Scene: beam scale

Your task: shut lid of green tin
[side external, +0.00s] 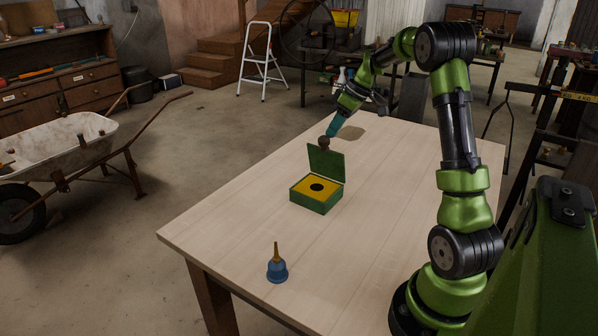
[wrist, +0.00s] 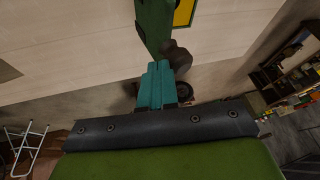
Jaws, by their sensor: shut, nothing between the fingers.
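The green tin (side external: 312,203) stands on the table with its lid (side external: 326,162) open and roughly upright at the back edge. Its yellow inside with a dark round spot faces up. A dark knob (side external: 323,143) sits on the far side of the lid near its top. My gripper (side external: 332,132) is shut and empty, pointing down just behind the lid, close to the knob. In the wrist view the teal fingers (wrist: 160,68) are together beside the knob (wrist: 177,54) and near the green lid (wrist: 153,25). I cannot tell whether they touch it.
The rest of the wooden table (side external: 240,225) is clear around the tin. A wheelbarrow (side external: 60,143) and a white stepladder (side external: 262,60) stand on the floor away from the table.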

